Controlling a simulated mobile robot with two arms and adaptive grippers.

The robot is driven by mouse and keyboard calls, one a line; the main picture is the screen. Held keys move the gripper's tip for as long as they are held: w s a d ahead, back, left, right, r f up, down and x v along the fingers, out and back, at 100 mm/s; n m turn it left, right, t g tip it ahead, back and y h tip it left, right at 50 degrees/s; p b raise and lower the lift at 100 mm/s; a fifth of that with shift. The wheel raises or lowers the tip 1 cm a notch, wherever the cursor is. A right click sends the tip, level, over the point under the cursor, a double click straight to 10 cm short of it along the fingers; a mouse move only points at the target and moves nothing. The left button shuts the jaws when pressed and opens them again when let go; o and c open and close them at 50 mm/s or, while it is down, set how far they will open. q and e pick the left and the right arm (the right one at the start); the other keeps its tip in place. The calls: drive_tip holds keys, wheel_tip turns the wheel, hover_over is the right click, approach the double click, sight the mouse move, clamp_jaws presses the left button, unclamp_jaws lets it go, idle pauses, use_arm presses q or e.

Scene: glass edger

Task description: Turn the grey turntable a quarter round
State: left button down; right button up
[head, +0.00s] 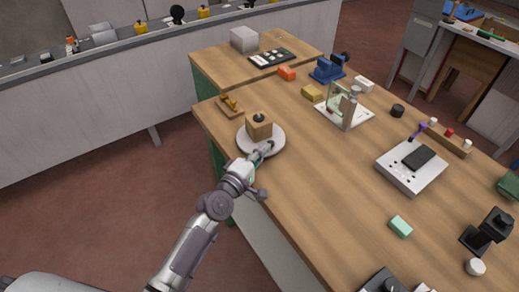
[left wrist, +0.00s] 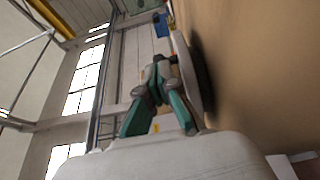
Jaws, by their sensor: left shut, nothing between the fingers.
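The grey turntable (head: 278,138) is a pale round disc near the left edge of the wooden table. A light brown block (head: 259,129) with a dark knob on top sits on it. My left gripper (head: 265,149) is shut and empty at the near right part of the turntable's rim. In the left wrist view my left gripper (left wrist: 165,62) has its fingertips together beside the disc (left wrist: 190,80), which is seen edge-on. I cannot tell whether the fingers touch the rim. My right gripper is not in view.
A small wooden tray (head: 229,107) stands just behind the turntable. A glass-holding fixture (head: 345,109), a yellow block (head: 312,92) and a white device (head: 411,167) stand farther right. A mint block (head: 400,226) lies nearer. The tabletop right of the turntable is clear.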

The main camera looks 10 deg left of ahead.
use_arm(q)
drive_tip(key=shift+w+d, duration=0.1)
drive_tip(key=shift+d, duration=0.1)
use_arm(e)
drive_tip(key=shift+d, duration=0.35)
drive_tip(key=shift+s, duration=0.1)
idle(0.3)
